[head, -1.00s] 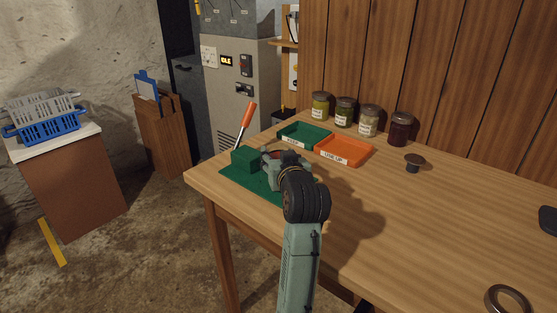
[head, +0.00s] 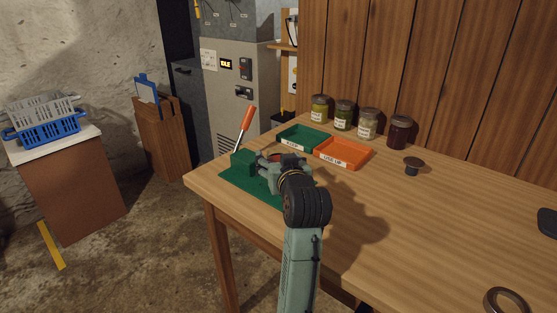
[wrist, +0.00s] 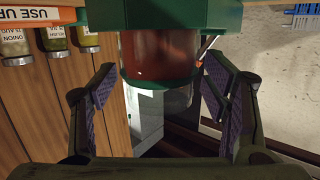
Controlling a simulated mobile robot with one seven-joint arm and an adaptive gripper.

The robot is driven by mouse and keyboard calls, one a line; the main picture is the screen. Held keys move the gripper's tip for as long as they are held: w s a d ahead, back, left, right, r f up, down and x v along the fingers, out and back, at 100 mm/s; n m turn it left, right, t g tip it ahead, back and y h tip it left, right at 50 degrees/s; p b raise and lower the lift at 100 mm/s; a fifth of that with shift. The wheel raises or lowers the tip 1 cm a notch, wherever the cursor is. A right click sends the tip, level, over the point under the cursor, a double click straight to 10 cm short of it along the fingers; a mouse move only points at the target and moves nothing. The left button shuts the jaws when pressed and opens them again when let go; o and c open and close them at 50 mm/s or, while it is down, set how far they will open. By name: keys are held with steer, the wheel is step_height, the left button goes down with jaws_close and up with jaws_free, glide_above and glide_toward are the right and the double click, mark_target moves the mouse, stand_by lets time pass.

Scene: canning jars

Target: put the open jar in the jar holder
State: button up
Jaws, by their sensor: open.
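The open jar (wrist: 160,55), clear glass with red-orange contents, sits within the green jar holder (wrist: 180,14) in the wrist view. A green band of the holder crosses around the glass, and the clear mouth end extends past it. My gripper (wrist: 160,72) is open, one finger on each side of the jar with visible gaps. In the head view my gripper (head: 274,162) is at the green holder block (head: 243,161) on the green mat (head: 238,181). It mostly hides the jar there; only a bit of red-orange shows.
A green tray (head: 301,132) and an orange "USE UP" tray (head: 345,140) lie behind. Several filled jars (head: 343,117) line the wall. An orange-handled lever (head: 247,124) rises left of my gripper. A dark knob (head: 412,167) and a ring (head: 505,299) lie on the right. The table middle is clear.

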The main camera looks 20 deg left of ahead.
steer(key=b+v, duration=0.1)
steer(key=v, duration=1)
steer(key=shift+s+r, duration=0.1)
